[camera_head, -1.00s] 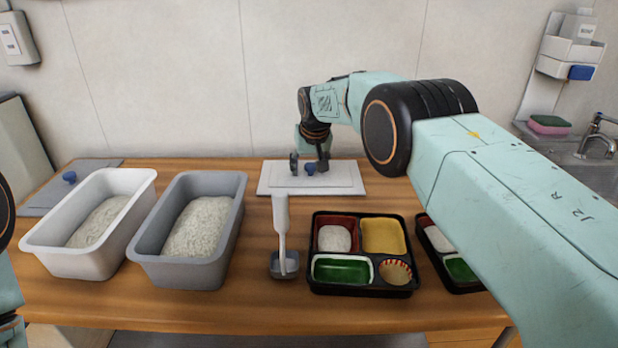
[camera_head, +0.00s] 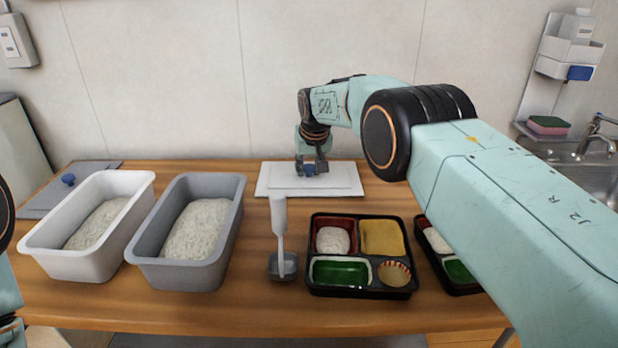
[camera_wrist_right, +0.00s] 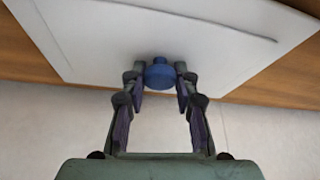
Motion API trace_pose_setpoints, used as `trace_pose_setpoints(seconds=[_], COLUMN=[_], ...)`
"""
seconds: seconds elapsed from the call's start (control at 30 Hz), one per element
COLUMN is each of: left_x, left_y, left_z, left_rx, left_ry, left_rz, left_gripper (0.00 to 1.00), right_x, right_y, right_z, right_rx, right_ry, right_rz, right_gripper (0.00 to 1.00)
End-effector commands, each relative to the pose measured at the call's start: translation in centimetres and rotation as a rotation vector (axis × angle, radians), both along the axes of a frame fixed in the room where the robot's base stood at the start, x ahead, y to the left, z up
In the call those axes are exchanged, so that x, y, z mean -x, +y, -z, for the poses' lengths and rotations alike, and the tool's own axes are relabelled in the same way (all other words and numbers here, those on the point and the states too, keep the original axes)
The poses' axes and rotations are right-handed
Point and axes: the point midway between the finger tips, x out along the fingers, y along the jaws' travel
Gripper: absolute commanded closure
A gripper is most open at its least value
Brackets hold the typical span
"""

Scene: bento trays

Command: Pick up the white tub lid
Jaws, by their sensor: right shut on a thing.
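The white tub lid (camera_head: 345,187) lies flat at the back of the table, a white rectangle with a blue knob (camera_wrist_right: 159,73) in its middle. My right gripper (camera_head: 311,169) is above the lid, shut on the blue knob. In the right wrist view the fingertips of the gripper (camera_wrist_right: 160,80) are on either side of the knob. The lid appears to rest on the table. Only a bit of my left arm shows at the left edge of the head view; its gripper is out of sight.
A white tub (camera_head: 33,246) and a grey tub (camera_head: 150,250), both with rice, stand at the left. A grey lid (camera_head: 40,203) lies behind them. A scoop (camera_head: 280,225), a black bento tray (camera_head: 360,291) and a second tray (camera_head: 470,290) are in front. The wall is close behind.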

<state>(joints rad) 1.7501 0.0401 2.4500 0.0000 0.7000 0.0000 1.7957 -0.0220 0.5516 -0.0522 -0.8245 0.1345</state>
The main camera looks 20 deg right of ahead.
Motion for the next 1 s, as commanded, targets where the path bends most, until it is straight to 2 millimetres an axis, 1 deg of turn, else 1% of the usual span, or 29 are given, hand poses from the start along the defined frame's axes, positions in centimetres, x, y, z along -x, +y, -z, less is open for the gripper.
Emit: trace_pose_setpoints(seconds=[0.17, 0.27, 0.37, 0.5, 0.6, 0.7, 0.83, 1.0], left_x=[0.0, 0.0, 0.0, 0.0, 0.0, 0.0, 0.0, 0.0], left_y=[0.0, 0.0, 0.0, 0.0, 0.0, 0.0, 0.0, 0.0], left_z=[0.0, -0.1, -0.4, -0.9, -1.2, -1.5, -1.7, -1.7], left_rx=[0.0, 0.0, 0.0, 0.0, 0.0, 0.0, 0.0, 0.0], left_ry=[0.0, 0.0, 0.0, 0.0, 0.0, 0.0, 0.0, 0.0], left_rz=[0.0, 0.0, 0.0, 0.0, 0.0, 0.0, 0.0, 0.0], left_gripper=[0.52, 0.52, 0.52, 0.52, 0.52, 0.52, 0.52, 0.52], right_x=[0.1, 0.0, 0.0, 0.0, 0.0, 0.0, 0.0, 0.1], right_y=[0.0, 0.0, 0.0, 0.0, 0.0, 0.0, 0.0, 0.0], right_z=[0.1, -0.7, -2.4, -5.3, -7.2, -8.6, -9.7, -10.0], right_rx=[0.0, 0.0, 0.0, 0.0, 0.0, 0.0, 0.0, 0.0], right_ry=[0.004, 0.002, -0.001, -0.001, -0.001, -0.001, 0.001, 0.002], right_rz=[-0.002, -0.001, -0.001, -0.001, -0.001, -0.001, -0.001, -0.001], right_gripper=[1.0, 1.0, 1.0, 1.0, 1.0, 1.0, 1.0, 1.0])
